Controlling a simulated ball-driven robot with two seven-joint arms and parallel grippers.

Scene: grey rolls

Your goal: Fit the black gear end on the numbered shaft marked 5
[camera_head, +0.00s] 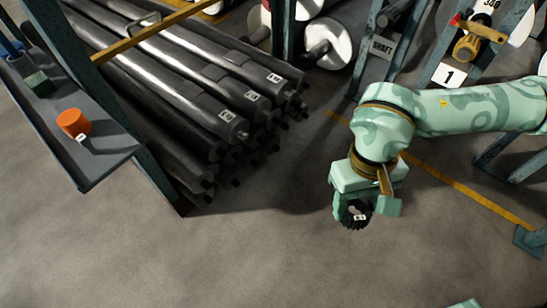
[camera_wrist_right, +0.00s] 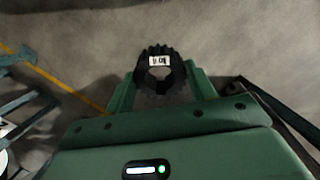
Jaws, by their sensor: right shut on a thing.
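The black gear end (camera_head: 350,222), a toothed ring with a small white label, is in my right gripper (camera_head: 362,208). The right gripper is shut on it, above the floor and right of the shafts. In the right wrist view the gear end (camera_wrist_right: 146,72) sits between the two green fingers of the gripper (camera_wrist_right: 163,88), its round hole showing. Grey shafts lie stacked at upper left in the head view. Three have white number tags on their near ends: the lower shaft (camera_head: 205,108), the middle one (camera_head: 225,84) and the upper one (camera_head: 245,66). The tag digits are too small to read surely. My left gripper is out of view.
A grey shelf (camera_head: 90,165) at left holds an orange cylinder (camera_head: 73,122) and a dark green block (camera_head: 39,84). A yellow bar (camera_head: 150,33) crosses above the shafts. Blue-grey racks with rolls (camera_head: 327,42) stand behind. Floor (camera_head: 270,250) between gripper and shafts is clear.

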